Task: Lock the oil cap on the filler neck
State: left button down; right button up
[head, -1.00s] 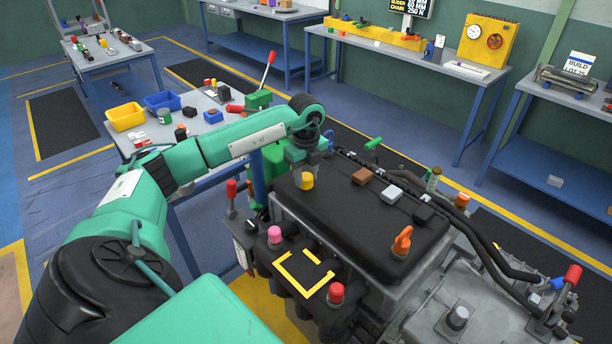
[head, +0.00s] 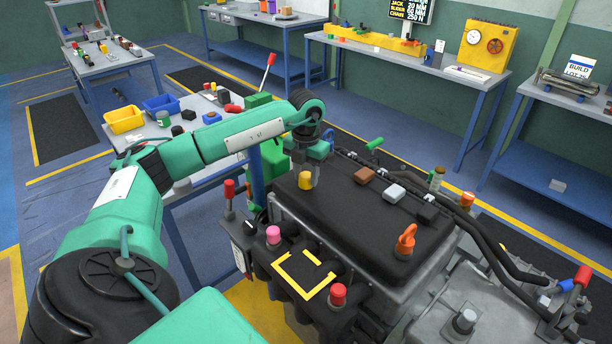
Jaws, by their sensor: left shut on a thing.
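The engine (head: 350,225) with its black cover fills the middle and right. A yellow cap (head: 306,181), which looks like the oil cap, sits upright at the cover's back left corner. The filler neck under it is hidden, so I cannot tell whether the cap is locked. My left gripper (head: 307,174) reaches in from the left and points down at the cap. Its fingers are small and partly hidden by the wrist, and they are shut on the yellow cap. My right gripper is not in view.
A pink cap (head: 273,235), a red cap (head: 338,294) and an orange clip (head: 406,240) stand up around the cover. A table with yellow (head: 124,119) and blue bins stands behind my left arm.

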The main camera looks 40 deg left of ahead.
aim_at(306, 175)
pick_arm(q)
jog(key=shift+m, duration=0.8)
jog(key=c, duration=0.9)
grip_release()
jog(key=shift+o, duration=0.2)
notch_tip(306, 175, up, 14)
jog(key=b, duration=0.2)
